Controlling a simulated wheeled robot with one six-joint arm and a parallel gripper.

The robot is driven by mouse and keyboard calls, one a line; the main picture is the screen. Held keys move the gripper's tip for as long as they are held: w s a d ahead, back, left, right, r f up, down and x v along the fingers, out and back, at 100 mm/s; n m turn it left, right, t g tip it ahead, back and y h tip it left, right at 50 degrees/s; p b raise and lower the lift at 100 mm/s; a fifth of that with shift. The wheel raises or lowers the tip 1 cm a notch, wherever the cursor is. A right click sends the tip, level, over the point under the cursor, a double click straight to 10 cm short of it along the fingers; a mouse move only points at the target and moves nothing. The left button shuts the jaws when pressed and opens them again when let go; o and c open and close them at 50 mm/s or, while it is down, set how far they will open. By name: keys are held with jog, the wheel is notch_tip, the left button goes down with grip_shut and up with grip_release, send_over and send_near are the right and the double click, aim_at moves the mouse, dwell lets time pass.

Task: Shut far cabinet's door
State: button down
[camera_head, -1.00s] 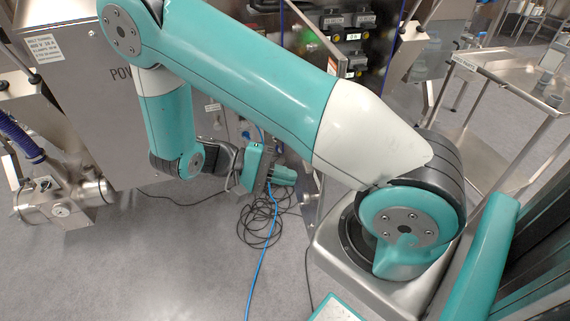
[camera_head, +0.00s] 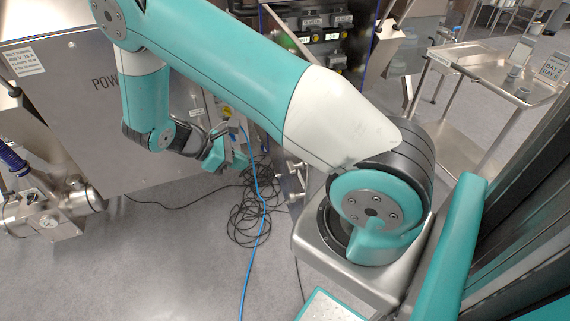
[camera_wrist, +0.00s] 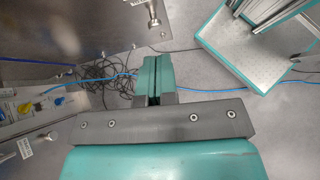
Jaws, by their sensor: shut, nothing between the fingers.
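A large grey metal cabinet front lettered "POW…" (camera_head: 75,110) fills the left of the head view. An opened cabinet with switchgear (camera_head: 322,35) is at top centre, and a thin upright panel edge (camera_head: 288,38) stands beside it, partly behind my arm. I cannot tell for sure which is the far cabinet's door. My gripper (camera_head: 238,158) is low in front of the cabinets, above the floor. In the wrist view its fingers (camera_wrist: 153,78) are shut and empty. A metal panel with a knob (camera_wrist: 90,25) is at upper left there, apart from the fingers.
A black cable tangle (camera_head: 255,212) and a blue cable (camera_head: 248,275) lie on the floor. A valve fitting (camera_head: 55,210) projects at left. A steel trolley (camera_head: 470,65) stands at right. A panel with coloured knobs (camera_wrist: 30,108) is left in the wrist view. Floor at lower left is clear.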

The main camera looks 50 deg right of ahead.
jog(key=s+d+f+n+p, duration=0.1)
jog(key=s+d+f+p, duration=0.1)
jog(key=s+d+f, duration=0.4)
jog(key=shift+d+f, duration=0.45)
jog(key=shift+d, duration=1.2)
